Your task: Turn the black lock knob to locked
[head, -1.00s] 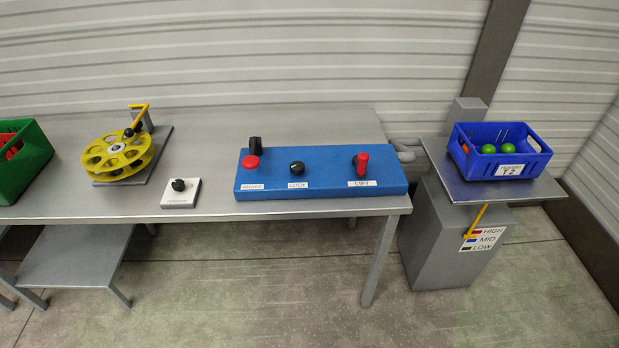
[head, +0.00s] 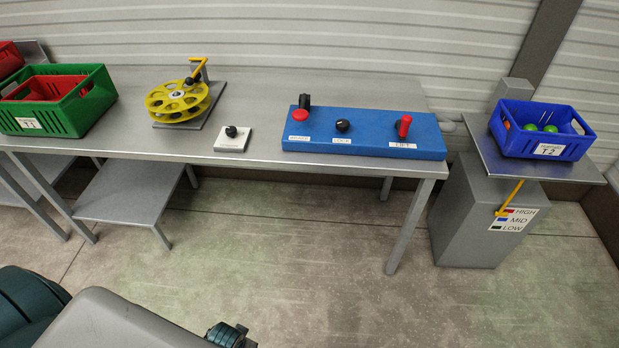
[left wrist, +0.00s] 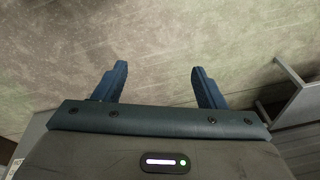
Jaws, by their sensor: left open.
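The black lock knob (head: 343,125) sits in the middle of the blue control panel (head: 375,143), above a label that reads LOCK. Which way the knob points is too small to tell. To its left are a red button and a black knob; to its right is a red lever. My left gripper shows in the left wrist view (left wrist: 160,82), open and empty above the floor. In the head view only part of my left arm shows at the bottom left, well short of the panel. My right gripper is not in view.
The panel stands on a grey metal table (head: 270,95). A white box with a black knob (head: 233,139), a yellow wheel (head: 178,100) and a green crate (head: 85,105) stand to its left. A blue crate (head: 545,130) stands on a platform at right. Floor before the table is clear.

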